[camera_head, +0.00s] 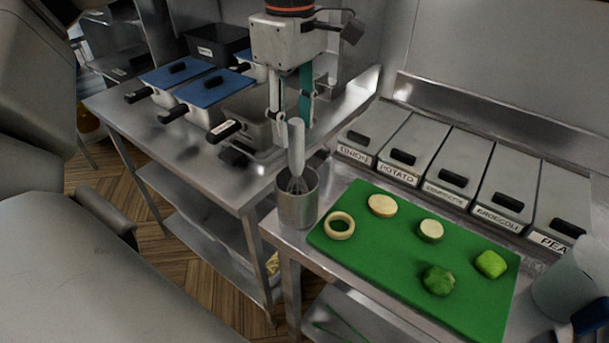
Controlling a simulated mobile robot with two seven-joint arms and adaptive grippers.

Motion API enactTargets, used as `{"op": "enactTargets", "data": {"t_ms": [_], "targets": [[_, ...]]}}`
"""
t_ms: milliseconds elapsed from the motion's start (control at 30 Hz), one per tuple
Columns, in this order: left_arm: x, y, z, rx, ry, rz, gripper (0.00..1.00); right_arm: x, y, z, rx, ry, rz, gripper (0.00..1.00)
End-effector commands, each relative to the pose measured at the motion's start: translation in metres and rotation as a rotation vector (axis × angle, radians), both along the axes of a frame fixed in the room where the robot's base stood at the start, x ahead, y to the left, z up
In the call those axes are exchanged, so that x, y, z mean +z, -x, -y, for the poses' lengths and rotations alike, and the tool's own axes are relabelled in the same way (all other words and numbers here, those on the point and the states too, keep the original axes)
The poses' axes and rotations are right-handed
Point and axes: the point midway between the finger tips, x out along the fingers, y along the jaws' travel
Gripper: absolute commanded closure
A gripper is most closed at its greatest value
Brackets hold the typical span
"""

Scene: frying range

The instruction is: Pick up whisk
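The whisk stands nearly upright in a metal cup (297,206), with its pale handle (296,146) pointing up and its wire end partly hidden inside the cup. The cup is at the left end of the right-hand counter. My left gripper (291,120) points down just above the cup. It is open, with a gap between its two fingers, and the top of the whisk handle shows at the level of the fingertips. I cannot tell whether a finger touches the handle. My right gripper is not in view.
A green cutting board (400,265) with several vegetable pieces lies right of the cup. Labelled lidded bins (455,168) line the back. Pans with blue lids (203,88) stand on the left counter (160,135). A clear container (565,285) is at the right.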

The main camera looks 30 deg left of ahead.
Motion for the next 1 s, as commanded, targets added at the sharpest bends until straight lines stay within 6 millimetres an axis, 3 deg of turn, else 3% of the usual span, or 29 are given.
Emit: {"op": "enactTargets", "data": {"t_ms": [533,867,1000], "targets": [[-0.067,0.004,0.004,0.000,0.000,-0.004,0.62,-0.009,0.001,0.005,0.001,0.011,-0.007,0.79],[-0.074,0.004,0.004,0.000,0.001,-0.002,0.62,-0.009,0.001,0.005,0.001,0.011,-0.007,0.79],[-0.074,0.004,0.004,0.000,0.001,-0.002,0.96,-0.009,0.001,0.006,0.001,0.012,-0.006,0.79]]}}
